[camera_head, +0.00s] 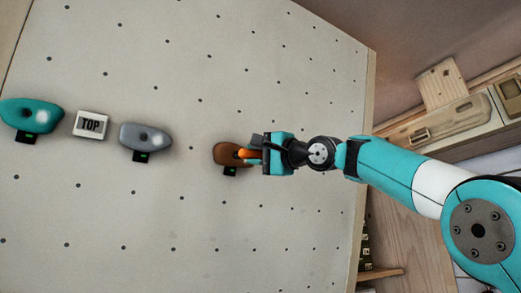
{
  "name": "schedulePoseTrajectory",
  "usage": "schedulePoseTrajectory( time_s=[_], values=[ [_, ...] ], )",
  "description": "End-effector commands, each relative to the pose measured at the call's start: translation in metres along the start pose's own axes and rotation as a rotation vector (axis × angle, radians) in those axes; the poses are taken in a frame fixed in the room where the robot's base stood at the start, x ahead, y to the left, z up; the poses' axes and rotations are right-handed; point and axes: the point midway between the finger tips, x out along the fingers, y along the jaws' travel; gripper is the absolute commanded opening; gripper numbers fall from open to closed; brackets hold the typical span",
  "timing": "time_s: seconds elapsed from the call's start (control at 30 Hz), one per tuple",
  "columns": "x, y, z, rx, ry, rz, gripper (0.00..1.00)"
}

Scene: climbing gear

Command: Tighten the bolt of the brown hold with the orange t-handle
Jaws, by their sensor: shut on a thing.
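The brown hold (224,154) is on the pale climbing panel (190,210), right of the grey hold. A small dark tag (230,171) with a green mark sits just below it. My gripper (254,153) is at the right side of the brown hold, shut on the orange t-handle (243,154). Only a small orange part of the t-handle shows between my gripper and the hold. The bolt is hidden behind the handle and gripper. I cannot tell whether the handle's tip sits in the bolt.
A grey hold (146,138), a "TOP" sign (91,125) and a teal hold (30,114) are on the panel to the left. Panel above and below the brown hold is bare, with small holes. A wooden board (450,84) and shelf are at the right.

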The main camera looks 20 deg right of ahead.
Motion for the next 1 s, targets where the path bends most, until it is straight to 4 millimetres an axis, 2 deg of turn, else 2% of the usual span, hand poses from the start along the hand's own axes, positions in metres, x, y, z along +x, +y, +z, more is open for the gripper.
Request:
schedulePoseTrajectory(
  time_s=[0.37, 0.47, 0.7, 0.8, 1.0],
  values=[
    [0.0007, 0.0019, -0.0007, 0.064, 0.002, -0.022, 0.00],
    [0.0002, 0.0034, -0.0007, 0.189, 0.003, -0.073, 0.00],
    [0.0000, 0.0031, -0.0003, 0.667, 0.001, -0.271, 0.00],
    [-0.0002, 0.0015, -0.0013, 0.818, 0.001, -0.336, 0.00],
    [-0.0002, 0.0004, -0.0037, 0.922, 0.004, -0.378, 0.00]
  ],
)
